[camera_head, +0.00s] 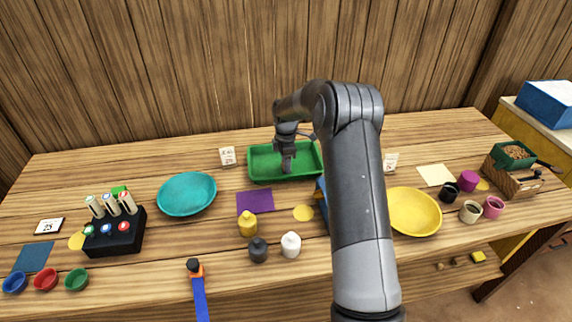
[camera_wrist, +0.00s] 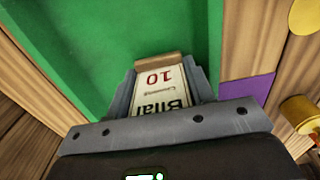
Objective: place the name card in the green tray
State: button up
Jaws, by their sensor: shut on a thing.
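The name card (camera_wrist: 162,96), white with a red number and dark lettering, is between my gripper's fingers in the wrist view. It has a tan edge at its far end. My gripper (camera_head: 288,163) is shut on it, and the card is hard to make out in the head view. The green tray (camera_head: 259,168) is at the back middle of the table. My gripper is over the tray, pointing down. The green tray floor (camera_wrist: 60,45) fills much of the wrist view. I cannot tell whether the card touches it.
A purple mat (camera_head: 250,201) lies in front of the tray. A teal bowl (camera_head: 187,194) is to the left, a yellow bowl (camera_head: 413,212) to the right. Small cards (camera_head: 227,156) (camera_head: 391,162) stand either side of the tray. Weights (camera_head: 248,225) stand in front.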

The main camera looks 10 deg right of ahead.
jog(key=shift+f, duration=0.65)
jog(key=shift+f, duration=0.1)
jog(key=o, duration=0.7)
